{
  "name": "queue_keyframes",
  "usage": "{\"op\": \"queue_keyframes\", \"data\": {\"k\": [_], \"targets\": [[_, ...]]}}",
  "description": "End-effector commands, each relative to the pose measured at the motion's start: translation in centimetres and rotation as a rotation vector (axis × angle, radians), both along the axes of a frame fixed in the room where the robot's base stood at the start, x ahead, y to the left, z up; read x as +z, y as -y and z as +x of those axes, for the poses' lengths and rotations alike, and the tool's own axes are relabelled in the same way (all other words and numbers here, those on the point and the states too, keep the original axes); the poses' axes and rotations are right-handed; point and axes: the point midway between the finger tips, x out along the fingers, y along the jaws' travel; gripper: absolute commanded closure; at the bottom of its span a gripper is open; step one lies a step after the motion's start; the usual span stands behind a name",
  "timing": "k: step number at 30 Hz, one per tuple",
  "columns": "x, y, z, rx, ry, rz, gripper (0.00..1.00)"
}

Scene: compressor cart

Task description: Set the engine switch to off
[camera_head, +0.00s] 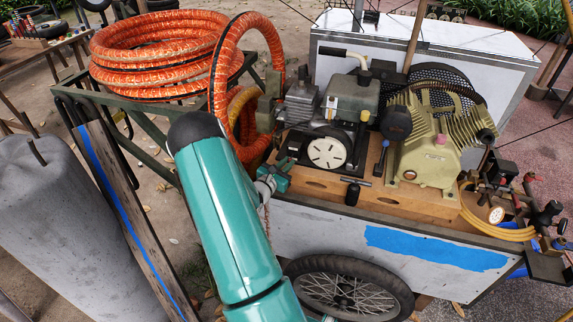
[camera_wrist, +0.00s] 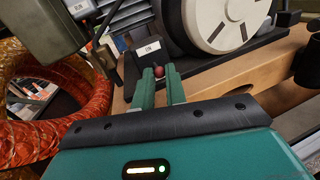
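The engine (camera_head: 335,120) sits on the wooden deck of the cart, with a round white cover at its front. In the wrist view, a small red-tipped switch (camera_wrist: 158,72) stands below a white "ON" label (camera_wrist: 152,47) on the engine (camera_wrist: 225,20). No "OFF" label is readable. My gripper (camera_wrist: 161,80) has its two teal fingers a little apart, with the red tip between or just beyond the fingertips. I cannot tell whether they touch it. In the head view my gripper (camera_head: 268,184) is at the engine's lower left, and the switch cannot be made out.
An orange hose coil (camera_head: 150,50) on a green frame lies to the left, and one loop hangs close to my gripper. A tan compressor pump (camera_head: 430,160) stands right of the engine. A black fitting (camera_head: 352,194) is on the deck's front edge.

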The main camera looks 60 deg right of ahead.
Motion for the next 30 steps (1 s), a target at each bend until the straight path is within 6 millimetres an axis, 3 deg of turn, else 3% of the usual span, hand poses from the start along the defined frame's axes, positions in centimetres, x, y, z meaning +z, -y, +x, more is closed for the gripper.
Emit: {"op": "queue_keyframes", "data": {"k": [8, 21, 30], "targets": [[-0.2, 0.0, 0.0, -0.001, 0.0, -0.013, 1.0], [-1.5, 0.1, 0.0, -0.002, 0.033, -0.225, 1.0], [-1.5, 0.1, -0.1, -0.002, 0.04, -0.252, 1.0]]}}
